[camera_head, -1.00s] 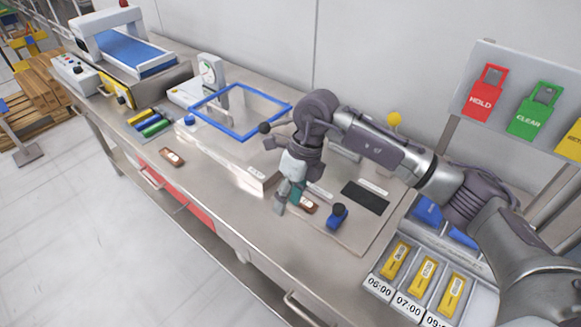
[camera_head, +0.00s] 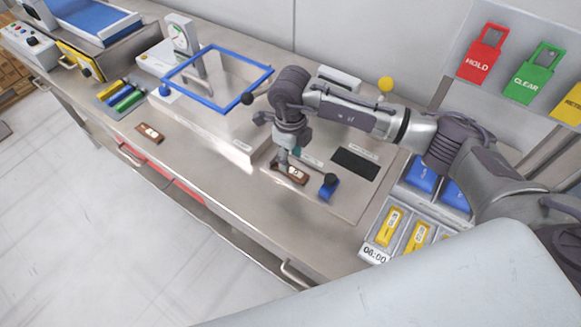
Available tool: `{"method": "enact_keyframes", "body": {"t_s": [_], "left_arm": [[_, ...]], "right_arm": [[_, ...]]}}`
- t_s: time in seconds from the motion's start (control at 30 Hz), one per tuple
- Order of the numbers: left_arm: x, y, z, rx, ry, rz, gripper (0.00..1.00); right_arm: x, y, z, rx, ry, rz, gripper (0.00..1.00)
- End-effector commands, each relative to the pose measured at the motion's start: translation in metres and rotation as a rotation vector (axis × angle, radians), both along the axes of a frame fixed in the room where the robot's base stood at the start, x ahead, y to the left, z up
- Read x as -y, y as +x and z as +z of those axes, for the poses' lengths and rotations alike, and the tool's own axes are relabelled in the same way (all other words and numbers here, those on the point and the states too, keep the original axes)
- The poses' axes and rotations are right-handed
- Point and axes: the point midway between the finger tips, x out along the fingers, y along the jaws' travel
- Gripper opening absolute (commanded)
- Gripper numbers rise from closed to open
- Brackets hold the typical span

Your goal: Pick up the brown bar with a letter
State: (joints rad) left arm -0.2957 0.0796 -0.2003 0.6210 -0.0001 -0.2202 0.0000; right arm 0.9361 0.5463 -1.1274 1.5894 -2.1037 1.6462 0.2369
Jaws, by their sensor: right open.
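One brown bar (camera_head: 292,173) with a pale label lies on the grey panel of the bench, directly below my right gripper. A second brown bar (camera_head: 150,133) with a pale label lies on the bare bench top to the left. The marks on both labels are too small to read. My right gripper (camera_head: 288,161) points down and is open, with its fingers just above or beside the nearer bar, partly covering its far edge. I cannot tell whether they touch it. My left gripper is not in view.
A blue lever with a black knob (camera_head: 328,187) stands right of the nearer bar, and a black pad (camera_head: 355,163) lies behind it. A blue frame (camera_head: 217,103) stands to the left. Yellow tags (camera_head: 388,227) fill slots at the right. The bench front is clear.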

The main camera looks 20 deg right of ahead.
Motion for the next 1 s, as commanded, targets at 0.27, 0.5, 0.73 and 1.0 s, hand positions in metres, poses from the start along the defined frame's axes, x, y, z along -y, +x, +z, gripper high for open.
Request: {"method": "enact_keyframes", "body": {"t_s": [0.27, 0.5, 0.73, 1.0], "left_arm": [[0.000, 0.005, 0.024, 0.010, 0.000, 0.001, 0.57], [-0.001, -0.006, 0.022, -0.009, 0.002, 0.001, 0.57], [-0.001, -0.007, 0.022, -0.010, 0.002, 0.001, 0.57], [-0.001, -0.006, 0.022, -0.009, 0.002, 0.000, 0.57]], "right_arm": [[0.001, 0.001, -0.038, -0.005, 0.000, -0.001, 0.46], [0.001, 0.002, -0.045, -0.002, 0.000, -0.001, 0.46], [0.001, 0.002, -0.045, -0.002, 0.000, -0.001, 0.19], [0.001, 0.002, -0.044, -0.001, 0.000, -0.001, 0.00]]}}
